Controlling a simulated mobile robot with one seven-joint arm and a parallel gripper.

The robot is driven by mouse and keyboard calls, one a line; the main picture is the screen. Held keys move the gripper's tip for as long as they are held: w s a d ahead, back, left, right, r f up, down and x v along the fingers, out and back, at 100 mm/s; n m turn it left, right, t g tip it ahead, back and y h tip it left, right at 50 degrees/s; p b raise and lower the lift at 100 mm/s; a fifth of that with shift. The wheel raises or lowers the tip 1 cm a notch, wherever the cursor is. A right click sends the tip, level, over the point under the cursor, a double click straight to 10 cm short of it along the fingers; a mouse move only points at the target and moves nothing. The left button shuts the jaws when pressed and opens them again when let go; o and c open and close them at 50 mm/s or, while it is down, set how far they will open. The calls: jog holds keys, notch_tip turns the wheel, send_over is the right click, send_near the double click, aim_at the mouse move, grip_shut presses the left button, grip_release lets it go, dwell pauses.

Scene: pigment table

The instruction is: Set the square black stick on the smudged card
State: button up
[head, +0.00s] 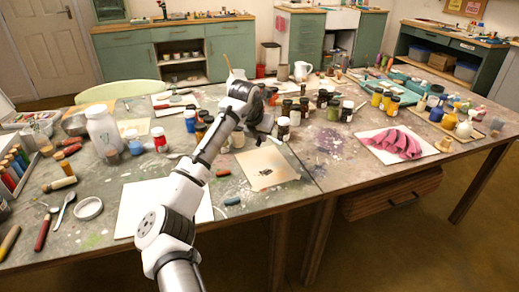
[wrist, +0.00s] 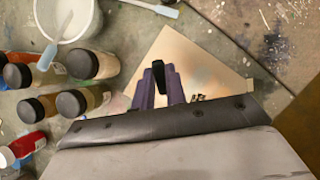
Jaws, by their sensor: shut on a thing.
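My gripper (wrist: 159,88) is shut on the square black stick (wrist: 158,72), whose dark end shows between the purple fingers in the wrist view. The smudged card (wrist: 205,62) lies behind them in that view, a pale beige sheet with a greyish smear and small black marks. In the head view the same card (head: 280,160) lies flat near the table's front edge, with a dark smudge near its middle. My gripper (head: 263,131) is over the card's far side there. The stick cannot be made out in the head view. Its height above the card is unclear.
Several dark-capped jars (wrist: 90,65) and a white tub (wrist: 68,18) stand left of the gripper in the wrist view. A blank white sheet (head: 135,205) lies left of the card. Paint-spattered table (head: 325,170) is clear between.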

aim_at(258, 146)
jog(key=shift+f, duration=2.6)
jog(key=shift+f, duration=0.2)
jog(key=o, duration=0.6)
jog(key=shift+o, duration=0.2)
jog(key=shift+r, duration=0.1)
jog(key=v, duration=1.2)
jog(key=shift+b, duration=0.3)
jog(key=shift+s+r, duration=0.1)
